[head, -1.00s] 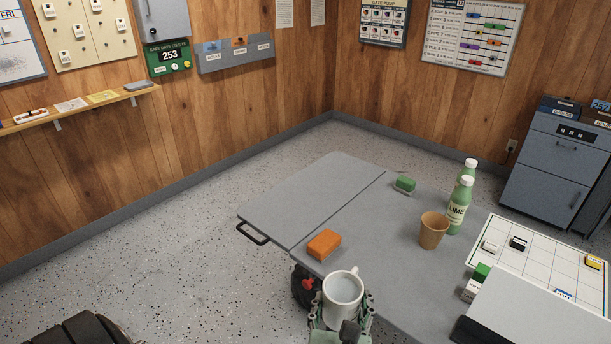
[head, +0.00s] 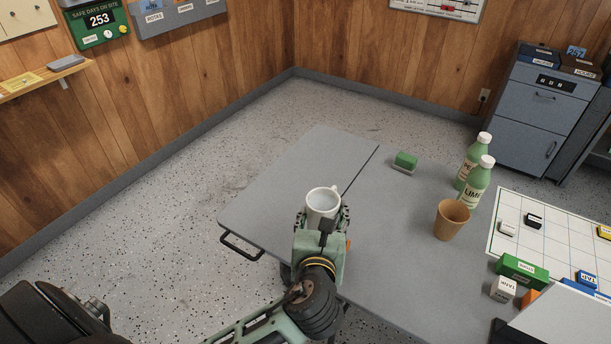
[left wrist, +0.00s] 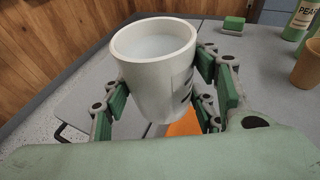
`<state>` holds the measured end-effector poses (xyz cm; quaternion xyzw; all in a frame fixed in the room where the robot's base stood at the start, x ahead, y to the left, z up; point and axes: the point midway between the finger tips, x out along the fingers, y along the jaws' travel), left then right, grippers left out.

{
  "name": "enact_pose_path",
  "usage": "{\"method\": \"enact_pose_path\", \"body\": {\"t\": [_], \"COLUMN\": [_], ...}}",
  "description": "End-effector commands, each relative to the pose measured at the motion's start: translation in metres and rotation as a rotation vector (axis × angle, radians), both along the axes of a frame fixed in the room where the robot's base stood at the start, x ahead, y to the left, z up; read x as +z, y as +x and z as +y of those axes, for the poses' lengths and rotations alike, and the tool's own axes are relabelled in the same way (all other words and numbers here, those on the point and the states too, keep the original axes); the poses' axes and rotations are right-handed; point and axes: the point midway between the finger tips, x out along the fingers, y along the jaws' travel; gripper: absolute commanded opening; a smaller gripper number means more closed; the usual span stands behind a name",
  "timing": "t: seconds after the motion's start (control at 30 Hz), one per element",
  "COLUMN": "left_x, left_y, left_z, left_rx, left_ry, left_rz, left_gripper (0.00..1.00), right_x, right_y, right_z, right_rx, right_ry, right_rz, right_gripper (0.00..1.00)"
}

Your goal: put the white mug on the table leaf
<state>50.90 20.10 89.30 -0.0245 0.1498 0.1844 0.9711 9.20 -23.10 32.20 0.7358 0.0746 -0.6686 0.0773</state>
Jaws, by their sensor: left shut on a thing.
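The white mug (head: 322,202) is upright in my left gripper (head: 321,222), whose fingers are shut around its sides. In the left wrist view the mug (left wrist: 152,85) sits between the green-padded fingers. In the head view it appears over the grey table leaf (head: 275,190), near the seam with the main tabletop. The leaf also shows behind the mug in the left wrist view (left wrist: 92,100). The mug seems held above the surface; the gap beneath it is hidden by the gripper. My right gripper is not in view.
An orange block (left wrist: 185,125) lies below the mug, mostly hidden in the head view. A green block (head: 405,160), brown cup (head: 451,220) and two green bottles (head: 477,185) stand to the right on the main tabletop. The leaf's visible surface is bare.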

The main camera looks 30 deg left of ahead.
Motion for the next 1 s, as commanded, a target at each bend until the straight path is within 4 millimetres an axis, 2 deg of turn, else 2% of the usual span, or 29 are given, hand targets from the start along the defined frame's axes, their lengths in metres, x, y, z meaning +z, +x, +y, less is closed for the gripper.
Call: {"method": "enact_pose_path", "body": {"t": [0.03, 0.2, 0.33, 0.5, 0.73, 1.0], "left_x": [0.001, -0.001, 0.0, 0.003, -0.008, -0.035], "left_y": [0.018, 0.066, 0.09, 0.109, 0.108, 0.087], "left_z": [0.006, 0.022, 0.034, 0.044, 0.061, 0.102], "left_rx": [-0.01, -0.053, -0.073, -0.088, -0.091, -0.09], "left_ry": [0.002, 0.002, 0.003, 0.003, 0.005, 0.005], "left_rz": [-0.008, -0.005, -0.004, -0.002, 0.004, 0.004], "left_gripper": [0.33, 0.33, 0.33, 0.33, 0.33, 0.33], "right_x": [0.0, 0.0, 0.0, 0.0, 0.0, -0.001], "right_y": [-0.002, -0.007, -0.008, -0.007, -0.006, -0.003], "right_z": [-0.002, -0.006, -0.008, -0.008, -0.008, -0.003], "right_rx": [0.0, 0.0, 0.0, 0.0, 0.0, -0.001], "right_ry": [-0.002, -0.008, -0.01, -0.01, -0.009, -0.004], "right_rz": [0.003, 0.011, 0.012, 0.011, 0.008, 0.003], "right_gripper": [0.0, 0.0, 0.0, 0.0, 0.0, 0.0]}}
